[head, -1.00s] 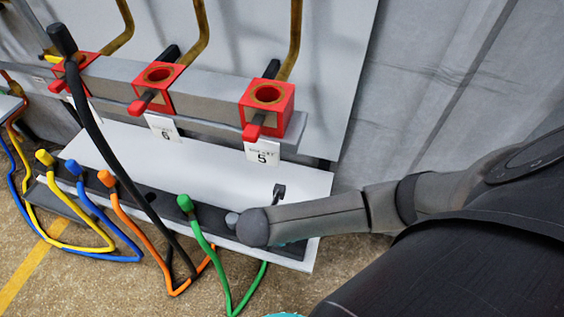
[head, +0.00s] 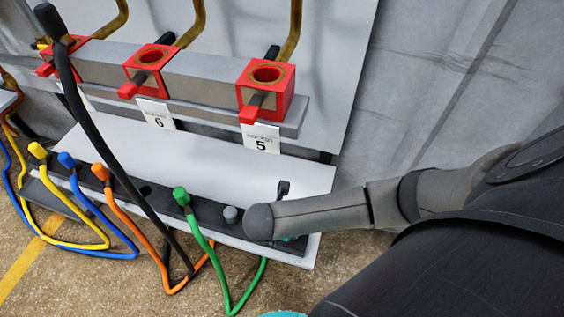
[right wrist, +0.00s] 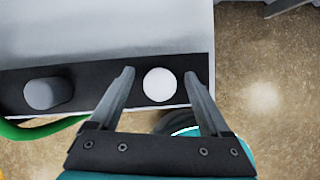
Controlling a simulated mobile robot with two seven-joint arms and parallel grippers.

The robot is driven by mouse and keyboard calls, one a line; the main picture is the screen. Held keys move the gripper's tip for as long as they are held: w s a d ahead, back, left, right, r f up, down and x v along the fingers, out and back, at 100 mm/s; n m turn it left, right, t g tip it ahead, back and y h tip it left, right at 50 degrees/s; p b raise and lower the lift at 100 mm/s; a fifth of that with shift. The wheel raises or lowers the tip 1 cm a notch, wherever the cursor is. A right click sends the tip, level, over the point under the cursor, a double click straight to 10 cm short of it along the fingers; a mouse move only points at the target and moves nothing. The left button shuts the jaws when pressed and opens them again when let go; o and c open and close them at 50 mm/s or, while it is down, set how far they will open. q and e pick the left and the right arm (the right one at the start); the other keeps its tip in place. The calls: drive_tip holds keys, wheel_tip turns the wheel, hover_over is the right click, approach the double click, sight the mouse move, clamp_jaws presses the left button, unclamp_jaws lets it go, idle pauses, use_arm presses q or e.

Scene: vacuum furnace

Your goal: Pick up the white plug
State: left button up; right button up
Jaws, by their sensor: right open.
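The white plug (right wrist: 159,84) shows in the right wrist view as a round white top on the black strip of the shelf. My right gripper (right wrist: 159,75) is open, with one finger on each side of the plug in that view. I see a gap between the plug and each finger. I cannot tell how far the fingertips are above the strip. In the head view my right arm covers the plug and almost all of the gripper. My left gripper is not in view.
A grey plug (right wrist: 48,93) stands left of the gripper, also in the head view (head: 231,214). A green-cabled plug (head: 181,196) and orange, blue and yellow ones stand further left. A black cable (head: 100,135) rises to red-framed sockets (head: 266,76) above.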

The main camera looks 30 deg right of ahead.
clamp_jaws()
idle(0.5)
